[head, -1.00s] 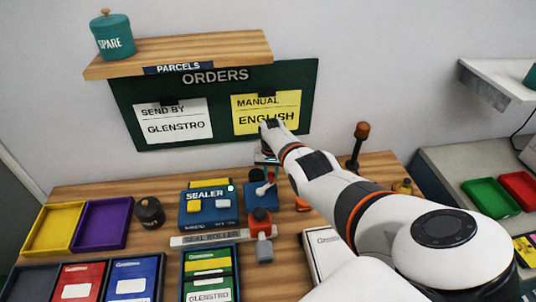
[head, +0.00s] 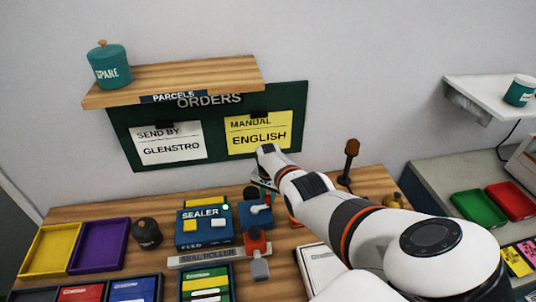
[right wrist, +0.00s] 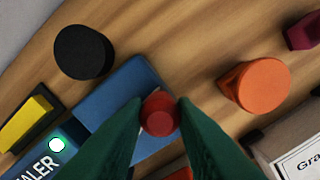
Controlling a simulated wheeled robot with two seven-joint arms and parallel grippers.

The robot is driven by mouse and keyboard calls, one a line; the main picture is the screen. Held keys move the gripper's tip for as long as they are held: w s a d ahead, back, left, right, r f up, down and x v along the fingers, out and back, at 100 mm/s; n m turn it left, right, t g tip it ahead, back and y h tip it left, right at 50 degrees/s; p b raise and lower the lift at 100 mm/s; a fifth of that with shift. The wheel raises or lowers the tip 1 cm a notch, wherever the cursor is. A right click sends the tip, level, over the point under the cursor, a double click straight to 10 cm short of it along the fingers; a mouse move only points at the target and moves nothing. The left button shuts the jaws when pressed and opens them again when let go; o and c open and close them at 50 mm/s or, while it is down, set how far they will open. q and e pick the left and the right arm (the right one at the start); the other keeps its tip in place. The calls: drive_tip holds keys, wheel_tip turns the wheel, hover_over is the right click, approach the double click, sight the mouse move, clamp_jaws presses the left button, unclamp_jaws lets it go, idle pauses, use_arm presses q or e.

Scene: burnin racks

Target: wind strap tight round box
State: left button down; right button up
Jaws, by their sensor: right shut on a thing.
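My right gripper (right wrist: 160,125) has its green fingers shut on a round red knob (right wrist: 160,113). The knob stands over a blue block-shaped device (right wrist: 115,100) beside the sealer. In the head view my right gripper (head: 264,186) is small and partly hidden by its own wrist, just above the blue device (head: 257,216). A flat white box (head: 318,266) lies on the bench, partly behind my right arm. Its labelled corner shows in the right wrist view (right wrist: 295,150). I cannot make out a strap around it. My left gripper is not in view.
The blue sealer (head: 205,238) has a lit lamp. The seal roller (head: 200,258) lies in front. An orange round piece (right wrist: 255,88) and a black cylinder (right wrist: 83,52) stand near the gripper. Yellow (head: 48,250) and purple (head: 100,247) trays sit at left.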

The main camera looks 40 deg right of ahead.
drive_tip(key=o, duration=1)
drive_tip(key=shift+r, duration=0.4)
wheel_tip(320, 180, up, 11)
drive_tip(key=shift+r, duration=0.15)
